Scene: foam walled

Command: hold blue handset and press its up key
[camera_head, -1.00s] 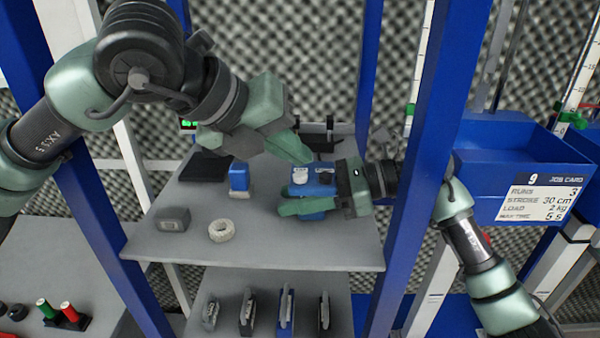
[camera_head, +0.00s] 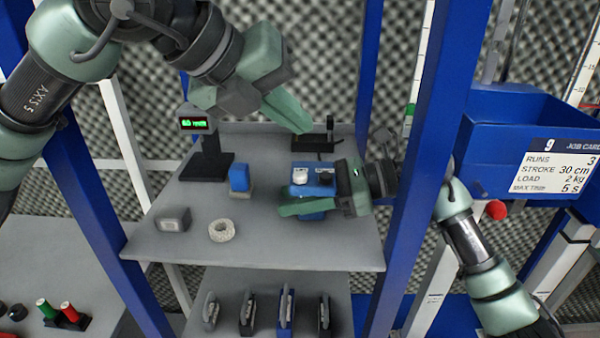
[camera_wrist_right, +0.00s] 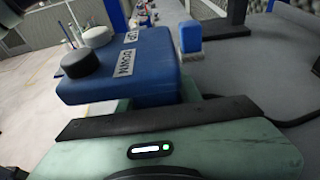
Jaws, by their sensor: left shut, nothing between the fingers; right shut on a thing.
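The blue handset (camera_head: 312,190) is held above the shelf by my right gripper (camera_head: 290,206), which is shut on it from the right. In the head view a white key (camera_head: 299,177) is on its left and a black key (camera_head: 325,178) on its right. In the right wrist view the handset (camera_wrist_right: 150,75) shows the black key (camera_wrist_right: 80,63) beside a DOWN label and the pale key (camera_wrist_right: 97,36) beside a label that seems to read UP. My left gripper (camera_head: 302,127) is shut and empty, apart from the handset, higher in the head view.
The grey shelf (camera_head: 280,249) bears a blue block (camera_head: 239,178), a grey box (camera_head: 174,219), a white ring (camera_head: 222,231) and a stand with a green-lit display (camera_head: 195,124). Blue posts (camera_head: 422,150) flank it. A blue bin (camera_head: 500,130) is at right.

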